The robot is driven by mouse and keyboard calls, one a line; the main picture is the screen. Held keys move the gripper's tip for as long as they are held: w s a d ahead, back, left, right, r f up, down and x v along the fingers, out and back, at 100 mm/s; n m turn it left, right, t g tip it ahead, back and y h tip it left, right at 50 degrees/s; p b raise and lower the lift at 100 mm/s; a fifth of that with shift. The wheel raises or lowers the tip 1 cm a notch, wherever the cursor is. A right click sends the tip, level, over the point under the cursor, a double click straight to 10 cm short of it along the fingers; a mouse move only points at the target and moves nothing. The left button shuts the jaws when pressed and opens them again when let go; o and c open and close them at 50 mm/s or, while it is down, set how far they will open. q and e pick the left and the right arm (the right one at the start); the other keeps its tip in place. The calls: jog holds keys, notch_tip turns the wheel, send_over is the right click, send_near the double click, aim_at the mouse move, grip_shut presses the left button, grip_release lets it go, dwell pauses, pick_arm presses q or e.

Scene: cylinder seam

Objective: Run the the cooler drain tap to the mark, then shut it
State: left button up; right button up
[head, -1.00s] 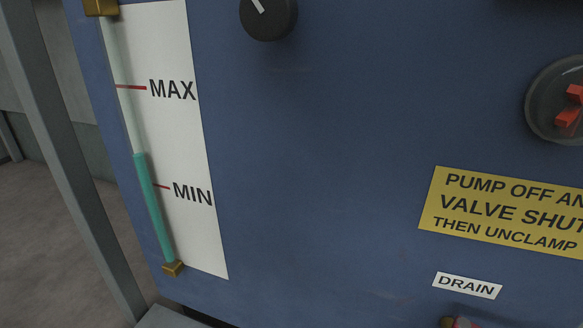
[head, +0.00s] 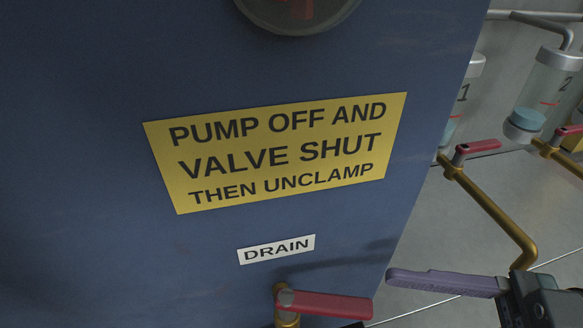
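The drain tap (head: 287,312) has a brass body and a red lever (head: 325,305) that points right, roughly level, below the white DRAIN label (head: 276,249) on the blue cabinet. The tap's outlet is cut off by the bottom edge. At the lower right, a purple bar ending in dark parts looks like my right gripper (head: 420,281). Its tip is just right of the lever's free end and a little above it; contact cannot be told. My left gripper and the level gauge are out of view.
A yellow warning sign (head: 280,150) is above the tap, with a round dark-rimmed dial (head: 297,15) above it.

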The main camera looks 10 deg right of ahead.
aim_at(310, 299)
jog(key=shift+m+g, duration=0.4)
jog(key=shift+m, duration=0.1)
jog(key=b+x, duration=0.3)
jog(key=x, duration=0.6)
jog(key=shift+w+a+f, duration=0.1)
jog(key=shift+a+f, duration=0.05)
jog(key=shift+a, duration=0.05)
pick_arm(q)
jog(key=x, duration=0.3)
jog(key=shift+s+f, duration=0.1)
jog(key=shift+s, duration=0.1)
pick_arm(e)
jog(key=shift+c, duration=0.4)
grip_shut()
